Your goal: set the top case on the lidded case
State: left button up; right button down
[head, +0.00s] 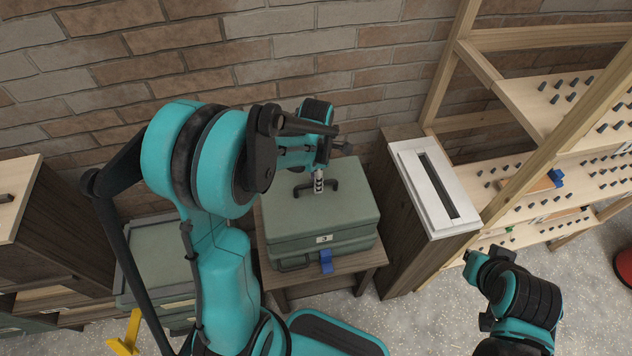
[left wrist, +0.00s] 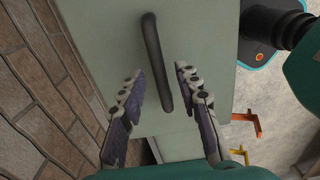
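My left gripper (head: 319,180) is over this handle, pointing down. In the left wrist view the handle (left wrist: 157,60) lies between the two spread fingers, with gaps at both sides. Another grey-green case (head: 155,245) stands at the left, partly hidden by my left arm. I cannot tell which case is the lidded one. My right gripper is not visible; only my right arm shows.
A dark wooden cabinet with a white slotted top (head: 425,190) stands close at the case's right. A pegged wooden shelf (head: 530,180) is further right. A brick wall (head: 300,60) is behind. A yellow piece (head: 125,335) is near the left case. Speckled floor (head: 420,310) is open in front.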

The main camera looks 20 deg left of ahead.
pick_arm(q)
notch_tip(320, 180, up, 9)
jog(key=p, duration=0.2)
jog(key=s+d+r+m+t, duration=0.2)
jog(key=s+m, duration=0.4)
jog(key=m, duration=0.6)
jog(key=s+d+r+m+t, duration=0.3)
jog(key=s+r+m+t, duration=0.2)
jog(key=m, duration=0.8)
jog(key=shift+s+d, duration=0.15)
jog(key=shift+s, duration=0.6)
